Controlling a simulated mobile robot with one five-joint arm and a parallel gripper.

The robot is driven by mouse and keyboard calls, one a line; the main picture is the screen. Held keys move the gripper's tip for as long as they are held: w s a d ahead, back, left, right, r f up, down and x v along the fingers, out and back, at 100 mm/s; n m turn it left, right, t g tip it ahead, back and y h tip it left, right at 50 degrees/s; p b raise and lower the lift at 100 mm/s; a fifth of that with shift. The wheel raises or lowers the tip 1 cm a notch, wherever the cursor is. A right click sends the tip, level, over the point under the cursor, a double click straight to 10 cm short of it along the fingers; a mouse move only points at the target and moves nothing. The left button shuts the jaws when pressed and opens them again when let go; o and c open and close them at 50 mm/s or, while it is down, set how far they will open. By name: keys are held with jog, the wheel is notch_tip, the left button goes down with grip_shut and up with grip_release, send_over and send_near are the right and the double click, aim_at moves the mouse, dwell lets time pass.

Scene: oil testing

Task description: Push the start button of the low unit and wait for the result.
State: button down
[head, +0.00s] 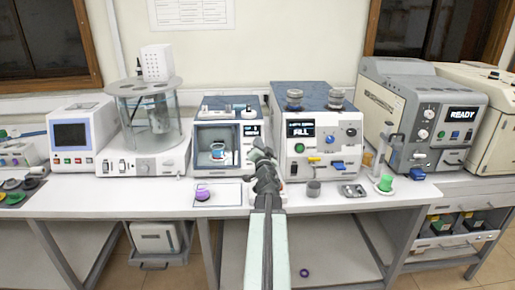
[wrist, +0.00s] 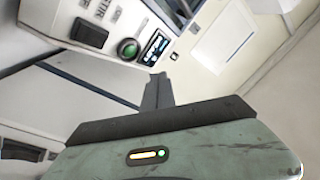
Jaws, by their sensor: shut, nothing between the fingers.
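The lower blue-topped unit (head: 228,103) stands on the bench at centre. It has an open-fronted chamber with a small cup (head: 218,152) inside and a small lit display (head: 251,130) on its right side. My gripper (head: 262,150) is shut and empty in front of that right side and hides part of the panel. In the wrist view, the shut fingers (wrist: 158,82) point up toward a panel with a round green button (wrist: 128,49) and a lit display (wrist: 154,48). The display's text is too small to read. I cannot tell whether the fingertips touch the panel.
A taller unit (head: 318,105) reading FILL stands close on the right, with a grey cup (head: 313,188) in front. A grey unit (head: 400,100) reading READY is further right. A glass-walled apparatus (head: 155,130) stands left. A purple-topped item (head: 203,194) lies on a white sheet in front.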

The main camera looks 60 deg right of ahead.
jog(key=w+d+f+b, duration=0.2)
jog(key=d+f, duration=0.1)
jog(key=shift+w+d+f, duration=0.1)
jog(key=shift+w+d, duration=0.1)
dwell(1.9)
jog(key=shift+w+d+f+b, duration=0.15)
jog(key=shift+d+f+b, duration=0.1)
jog(key=shift+b, duration=0.2)
jog(key=shift+w+d+f, duration=0.2)
jog(key=shift+d+f, duration=0.05)
dwell(0.6)
jog(key=shift+r, duration=0.1)
jog(key=shift+s+a+r+p, duration=0.3)
jog(key=shift+s+a+r, duration=0.15)
jog(key=shift+a, duration=0.1)
dwell(0.3)
jog(key=s+a+r+p, duration=0.2)
jog(key=a+r+p, duration=0.1)
jog(key=shift+s+a, duration=0.1)
